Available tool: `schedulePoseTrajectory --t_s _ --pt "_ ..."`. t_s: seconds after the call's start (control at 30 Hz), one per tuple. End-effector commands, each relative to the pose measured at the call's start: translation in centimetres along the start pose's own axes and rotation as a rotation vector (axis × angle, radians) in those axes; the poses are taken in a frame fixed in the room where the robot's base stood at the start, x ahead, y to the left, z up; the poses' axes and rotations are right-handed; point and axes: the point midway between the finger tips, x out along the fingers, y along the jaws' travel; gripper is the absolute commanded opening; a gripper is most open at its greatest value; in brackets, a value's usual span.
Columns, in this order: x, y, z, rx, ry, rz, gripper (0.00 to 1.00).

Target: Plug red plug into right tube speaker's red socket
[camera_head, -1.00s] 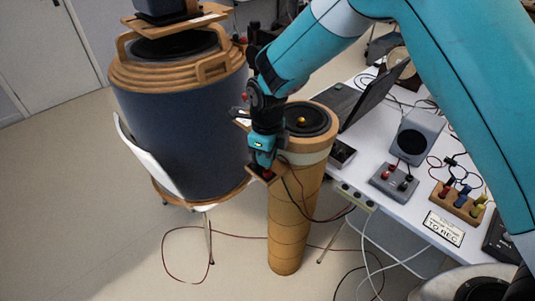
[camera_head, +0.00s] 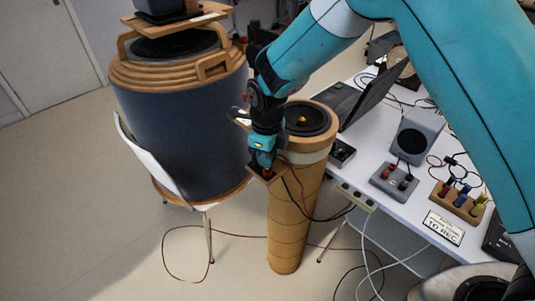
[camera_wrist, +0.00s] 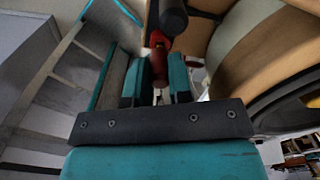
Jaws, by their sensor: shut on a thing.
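The right tube speaker (camera_head: 295,210) is a tall tan column with a black driver on top, standing on the floor. A small wooden panel (camera_head: 254,172) sticks out at its left side. My gripper (camera_head: 265,164) is over this panel, pointing down. It is shut on the red plug, whose red body (camera_wrist: 157,40) shows between the teal fingers in the wrist view (camera_wrist: 160,75). A red spot also shows at the fingertips in the head view. The red socket is hidden, so I cannot tell whether the plug is inside it.
A large dark blue barrel speaker (camera_head: 180,130) sits on a white chair (camera_head: 150,165) to the left. The white table (camera_head: 385,215) at right holds a laptop, a grey box with terminals (camera_head: 394,182) and a wooden plug holder (camera_head: 460,205). Loose cables hang by the column.

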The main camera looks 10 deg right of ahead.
Motion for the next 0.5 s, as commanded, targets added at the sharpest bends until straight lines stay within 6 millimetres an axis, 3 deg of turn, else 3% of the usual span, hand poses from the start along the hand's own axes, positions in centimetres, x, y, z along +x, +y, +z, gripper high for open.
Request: schedulePoseTrajectory --t_s 0.5 --pt "1.05 0.0 0.0 0.0 0.0 0.0 0.0"
